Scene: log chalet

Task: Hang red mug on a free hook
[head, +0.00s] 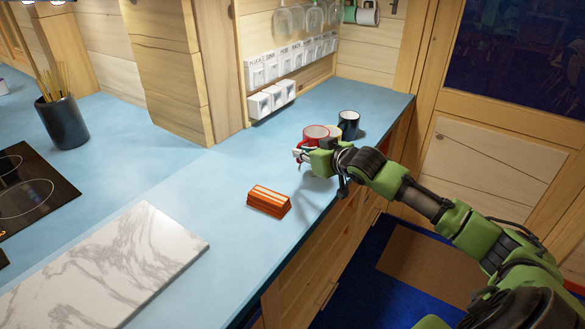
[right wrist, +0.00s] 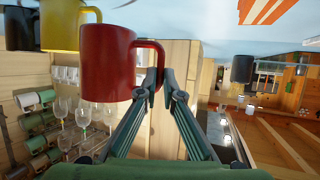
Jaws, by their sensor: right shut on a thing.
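The red mug (head: 316,132) is upright at the far right end of the blue counter. My right gripper (head: 303,152) is shut on it; the right wrist view shows the fingertips (right wrist: 153,84) closed on the handle of the red mug (right wrist: 106,65). I cannot tell whether its base touches the counter. Hanging mugs, one green (head: 349,12) and one white (head: 368,15), are at the top of the head view; several hang in the right wrist view (right wrist: 38,120). The hooks are too small to tell which are free. My left gripper is not in view.
A yellow mug (right wrist: 62,24) and a black mug (head: 349,124) stand close behind the red one. Glasses (head: 290,20) hang above white containers (head: 290,60) at the wall. A marble board (head: 110,265) lies at the front.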

